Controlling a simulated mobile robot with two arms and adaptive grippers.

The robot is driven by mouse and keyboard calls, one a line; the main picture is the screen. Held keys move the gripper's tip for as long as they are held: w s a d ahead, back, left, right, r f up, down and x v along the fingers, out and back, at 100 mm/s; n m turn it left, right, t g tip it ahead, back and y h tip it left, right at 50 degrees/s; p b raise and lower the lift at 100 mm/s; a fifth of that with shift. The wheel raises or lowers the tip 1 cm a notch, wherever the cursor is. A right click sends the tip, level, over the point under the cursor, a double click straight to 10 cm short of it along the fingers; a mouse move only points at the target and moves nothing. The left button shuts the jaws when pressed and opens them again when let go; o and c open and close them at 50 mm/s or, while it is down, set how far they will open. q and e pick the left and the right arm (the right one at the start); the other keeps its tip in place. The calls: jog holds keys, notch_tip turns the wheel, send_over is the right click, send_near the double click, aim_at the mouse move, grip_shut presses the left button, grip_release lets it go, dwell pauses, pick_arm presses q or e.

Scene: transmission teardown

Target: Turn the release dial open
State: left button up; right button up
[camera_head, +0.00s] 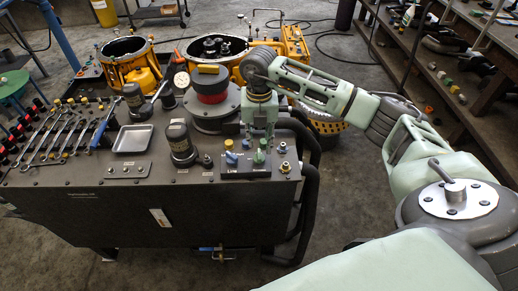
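A small dark control panel (245,164) sits at the front right of the bench top. It carries a green knob (259,157), a blue knob (231,158) and another small blue knob. I cannot read the labels, so I cannot tell which one is the release dial. My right gripper (260,137) points down at the green knob, its two pale fingers a little apart at the knob's top. I cannot tell whether they touch or grip it. My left gripper is not in view.
A red and black round unit (211,87) stands behind the gripper. A dark cylinder (180,139) and a metal tray (133,139) lie to the left, then several wrenches (62,135). A brass fitting (285,167) is just right of the panel. Orange housings (292,45) stand behind.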

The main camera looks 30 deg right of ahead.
aim_at(259, 154)
jog(key=shift+f+p, duration=0.65)
jog(key=shift+f, duration=2.15)
grip_shut()
